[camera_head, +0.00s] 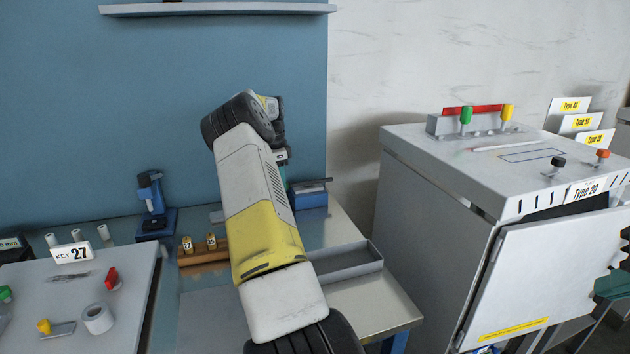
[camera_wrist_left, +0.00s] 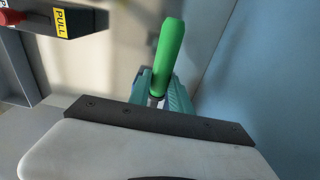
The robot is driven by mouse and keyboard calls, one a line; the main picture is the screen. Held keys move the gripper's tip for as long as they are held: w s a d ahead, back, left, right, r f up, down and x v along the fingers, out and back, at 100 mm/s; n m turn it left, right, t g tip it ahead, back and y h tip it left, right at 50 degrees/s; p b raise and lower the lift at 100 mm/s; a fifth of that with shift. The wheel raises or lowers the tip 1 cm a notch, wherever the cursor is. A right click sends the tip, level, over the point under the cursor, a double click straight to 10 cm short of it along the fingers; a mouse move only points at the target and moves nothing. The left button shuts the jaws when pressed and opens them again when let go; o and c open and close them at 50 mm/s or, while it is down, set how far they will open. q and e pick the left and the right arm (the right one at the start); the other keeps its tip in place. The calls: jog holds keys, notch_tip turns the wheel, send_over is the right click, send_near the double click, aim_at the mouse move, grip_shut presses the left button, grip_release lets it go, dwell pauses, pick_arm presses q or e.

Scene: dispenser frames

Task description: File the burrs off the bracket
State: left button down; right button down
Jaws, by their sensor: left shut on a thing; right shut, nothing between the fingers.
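My left arm reaches up across the middle of the head view and hides most of its own gripper. In the left wrist view my left gripper (camera_wrist_left: 160,98) has teal fingers shut on a tool with a green handle (camera_wrist_left: 168,55). The handle points away from the wrist; I cannot tell from the visible part whether it is a file. My right gripper (camera_head: 611,288) shows in part at the right edge of the head view, shut and empty, beside the cabinet door. A blue fixture with a grey top (camera_head: 308,193) stands behind my left arm. I cannot make out a bracket.
A grey cabinet (camera_head: 425,215) with its door (camera_head: 535,275) ajar stands on the right. A grey open tray (camera_head: 347,262) and a wooden block (camera_head: 203,256) lie on the bench. A blue press (camera_head: 152,205) stands at the back left. A PULL label (camera_wrist_left: 62,22) shows in the wrist view.

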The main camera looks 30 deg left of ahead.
pick_arm(q)
jog(key=shift+f, duration=0.5)
jog(key=shift+s, duration=0.1)
jog(key=shift+s+a, duration=1.55)
jog(key=shift+s, duration=0.3)
jog(key=shift+w+d+f, duration=0.15)
jog(key=shift+w+d, duration=0.7)
jog(key=shift+w, duration=0.1)
jog(key=shift+w, duration=0.1)
